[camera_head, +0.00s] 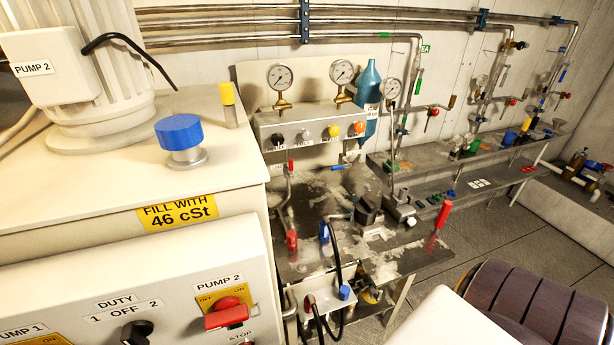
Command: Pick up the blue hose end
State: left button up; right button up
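A blue fitting (324,232) stands upright at the front of the wet steel bench, with a black hose (337,262) beside it curving down. It looks like the blue hose end, but I cannot tell for sure. A second blue piece (344,292) sits lower, on a small pale box (322,302) below the bench front; black hoses run close by it. Neither of my grippers is in view.
A red-handled lever (442,215) and a red fitting (291,240) rise from the steel bench (410,262). A white cabinet (110,150) with a blue cap (180,132) and a pump control panel (130,300) fill the left. Open floor (500,228) shows at right.

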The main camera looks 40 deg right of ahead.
aim_at(324, 232)
jog(key=z, duration=1.35)
jog(key=i+l+u, duration=0.15)
jog(key=l+u, duration=0.3)
jog(key=l, duration=1.2)
jog(key=k+l+u, duration=0.1)
jog(key=l+u, duration=0.35)
jog(key=l, duration=1.2)
